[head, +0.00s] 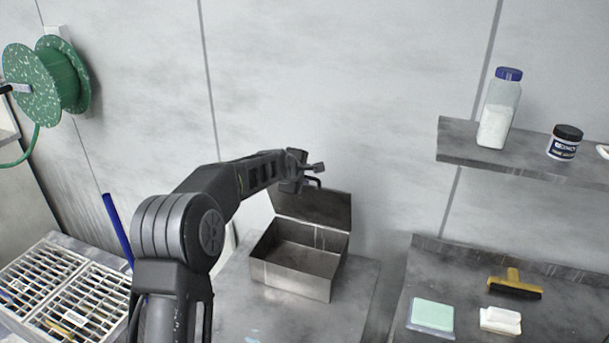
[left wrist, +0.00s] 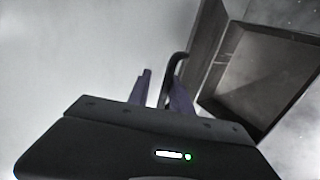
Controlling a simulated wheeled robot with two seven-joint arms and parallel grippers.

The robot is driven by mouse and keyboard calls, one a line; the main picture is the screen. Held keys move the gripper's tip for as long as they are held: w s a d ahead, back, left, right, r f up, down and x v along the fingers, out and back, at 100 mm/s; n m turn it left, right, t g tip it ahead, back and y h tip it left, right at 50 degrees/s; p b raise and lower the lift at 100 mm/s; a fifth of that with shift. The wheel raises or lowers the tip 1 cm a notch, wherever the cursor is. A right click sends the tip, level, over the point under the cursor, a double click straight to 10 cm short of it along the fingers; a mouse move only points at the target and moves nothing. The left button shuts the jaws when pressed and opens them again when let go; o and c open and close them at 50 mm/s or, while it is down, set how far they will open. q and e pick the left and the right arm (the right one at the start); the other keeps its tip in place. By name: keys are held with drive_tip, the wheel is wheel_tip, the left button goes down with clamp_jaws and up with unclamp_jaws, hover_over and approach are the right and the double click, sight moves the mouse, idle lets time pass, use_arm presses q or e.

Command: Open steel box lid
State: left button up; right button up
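The steel box (head: 290,278) stands on the bench with its inside showing. Its lid (head: 318,208) is raised at the back, roughly upright. The box (left wrist: 265,75) and lid (left wrist: 203,45) also show at the right in the left wrist view. My left gripper (head: 314,175) is at the lid's upper edge. In the left wrist view its fingers (left wrist: 160,95) are apart. A dark curved handle (left wrist: 178,60) on the lid reaches between them, close to the right finger, with a gap to the left one. My right gripper is not in view.
A shelf (head: 470,155) with a blue-capped jar (head: 499,110) and a dark tub (head: 564,142) is at the right. Below it a bench holds a yellow-handled brush (head: 514,284) and pads (head: 431,316). A green reel (head: 45,82) and white grated trays (head: 40,275) are at left.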

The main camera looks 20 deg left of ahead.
use_arm(q)
drive_tip(key=shift+s+d+f, duration=0.15)
drive_tip(key=shift+s+f, duration=0.05)
drive_tip(key=shift+f, duration=0.15)
drive_tip(key=b+v, duration=0.2)
drive_tip(key=v, duration=0.6)
drive_tip(key=shift+w+r, duration=0.3)
